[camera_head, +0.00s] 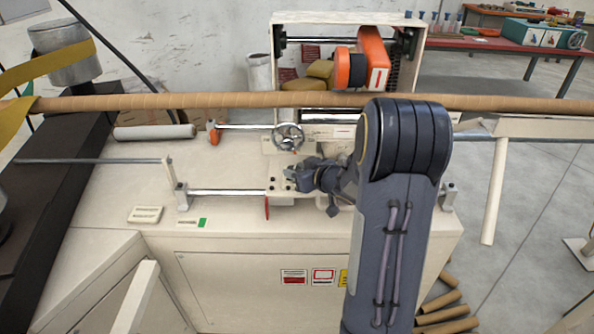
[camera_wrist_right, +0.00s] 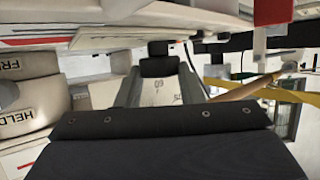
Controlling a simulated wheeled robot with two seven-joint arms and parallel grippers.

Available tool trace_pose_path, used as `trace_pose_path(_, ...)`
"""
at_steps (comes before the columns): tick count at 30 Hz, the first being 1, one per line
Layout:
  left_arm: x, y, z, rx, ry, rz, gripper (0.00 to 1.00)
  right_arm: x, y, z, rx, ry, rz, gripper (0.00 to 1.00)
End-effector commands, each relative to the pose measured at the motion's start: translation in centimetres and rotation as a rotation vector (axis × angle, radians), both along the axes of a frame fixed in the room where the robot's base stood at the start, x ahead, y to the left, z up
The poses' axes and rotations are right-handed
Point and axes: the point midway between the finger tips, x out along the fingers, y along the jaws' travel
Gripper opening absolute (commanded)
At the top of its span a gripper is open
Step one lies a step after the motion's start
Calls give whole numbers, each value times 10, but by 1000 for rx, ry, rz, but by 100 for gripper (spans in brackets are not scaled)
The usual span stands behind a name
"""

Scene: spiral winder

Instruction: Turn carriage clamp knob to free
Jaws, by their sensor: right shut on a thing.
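The cream carriage (camera_head: 280,186) sits on a chrome rail at the middle of the machine. My right gripper (camera_head: 290,178) reaches in from the right and is shut at the carriage's front face, on the clamp knob. The knob itself is hidden by the gripper in the head view and cannot be made out in the right wrist view. The wrist view shows part of my gripper (camera_wrist_right: 157,58) against the pale machine. My left gripper is not in view.
A handwheel (camera_head: 289,137) stands just above the carriage. A long brown tube (camera_head: 200,101) crosses the machine behind. A red lever (camera_head: 267,208) hangs below the carriage. An orange and black unit (camera_head: 370,60) is in the back frame. The left machine top is mostly clear.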

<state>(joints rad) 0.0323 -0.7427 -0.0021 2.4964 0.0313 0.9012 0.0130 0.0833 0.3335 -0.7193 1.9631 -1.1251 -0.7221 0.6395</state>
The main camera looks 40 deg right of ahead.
Motion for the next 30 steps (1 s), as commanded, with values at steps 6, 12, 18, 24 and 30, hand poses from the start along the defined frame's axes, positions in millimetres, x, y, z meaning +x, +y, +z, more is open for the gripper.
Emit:
trace_pose_path(6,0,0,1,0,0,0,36,0,-1,0,0,2,23,11)
trace_pose_path(12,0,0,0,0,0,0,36,0,-1,-1,0,3,24,11)
trace_pose_path(18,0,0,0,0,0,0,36,0,-1,-1,1,3,23,42)
trace_pose_path(24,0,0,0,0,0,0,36,0,-1,-1,0,3,24,56)
trace_pose_path(30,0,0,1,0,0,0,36,-1,-1,0,1,2,23,56)
